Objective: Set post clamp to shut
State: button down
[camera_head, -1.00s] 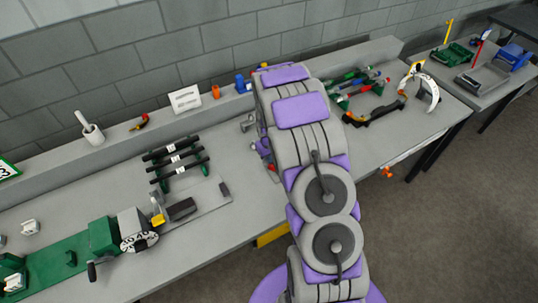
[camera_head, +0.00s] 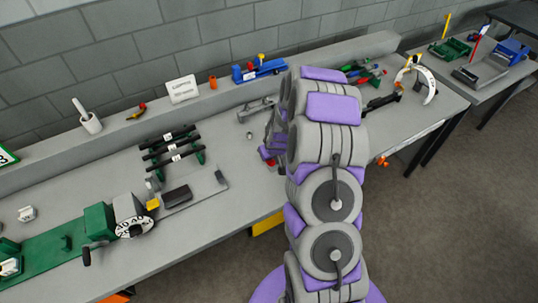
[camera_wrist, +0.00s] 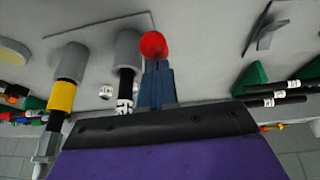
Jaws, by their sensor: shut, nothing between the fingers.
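In the wrist view my gripper (camera_wrist: 157,72) shows as dark blue fingers, closed together and empty. A round red knob (camera_wrist: 153,45) shows just at the fingertips; I cannot tell whether they touch it. Beside it stand a grey cylinder with a white printed band (camera_wrist: 126,68) and a grey cylinder with a yellow band (camera_wrist: 67,72). I cannot tell for sure which of these belong to the post clamp, nor how it is set.
Black bars on green stands (camera_head: 175,149) lie to the left, near a green device with a numbered dial (camera_head: 133,227). A grey bracket (camera_head: 256,109) and a blue tool (camera_head: 259,70) are behind. A white arc gauge (camera_head: 428,88) stands right. Bare tabletop (camera_head: 225,150) lies left of my arm.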

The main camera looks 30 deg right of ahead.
aim_at(272, 163)
jog(key=shift+s+f+t+b, duration=0.35)
jog(key=shift+f+t, duration=0.1)
jog(key=shift+t, duration=0.15)
jog(key=shift+s+d+f+b, duration=0.1)
jog(key=shift+s+f+b, duration=0.25)
jog(key=shift+f, duration=0.15)
jog(key=shift+s+f+b, duration=0.2)
jog(key=shift+f+b, duration=0.15)
jog(key=shift+f, duration=0.1)
jog(key=shift+s+f, duration=0.25)
jog(key=shift+s, duration=0.05)
jog(key=p+v, duration=0.2)
jog(key=v, duration=1.1)
jog(key=shift+a, duration=0.25)
